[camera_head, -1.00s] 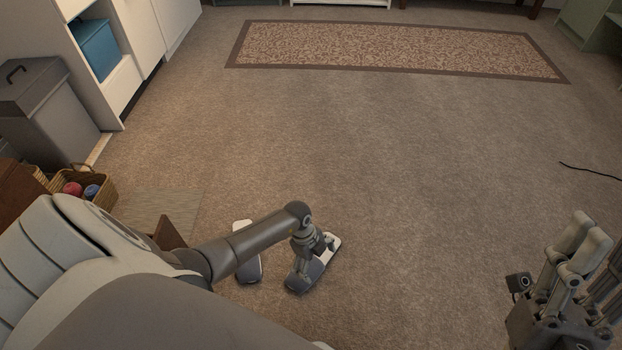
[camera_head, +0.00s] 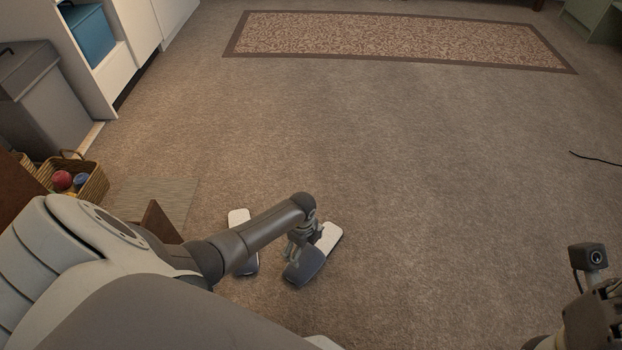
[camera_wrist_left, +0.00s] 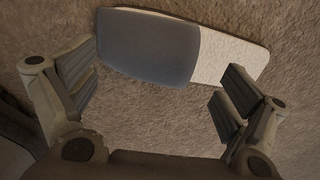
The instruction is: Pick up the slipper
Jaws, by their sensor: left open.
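Two grey and white slippers lie on the carpet. The right slipper (camera_head: 307,265) is under and beside my left gripper (camera_head: 300,240), with its white sole end pointing up and right. The left slipper (camera_head: 240,217) is partly hidden behind my left arm. In the left wrist view a slipper (camera_wrist_left: 150,45) lies across the top, grey toe part at left and white part at right. My left gripper (camera_wrist_left: 160,95) is open there, its fingers spread apart with nothing between them in their grip. My right gripper (camera_head: 592,315) is at the lower right, partly cut off, and its fingers are unclear.
A basket with balls (camera_head: 85,180), a grey bin (camera_head: 45,105) and a white cabinet (camera_head: 145,30) stand at the left. A patterned rug (camera_head: 390,40) lies at the back. A black cord (camera_head: 595,158) lies at the right. The middle carpet is clear.

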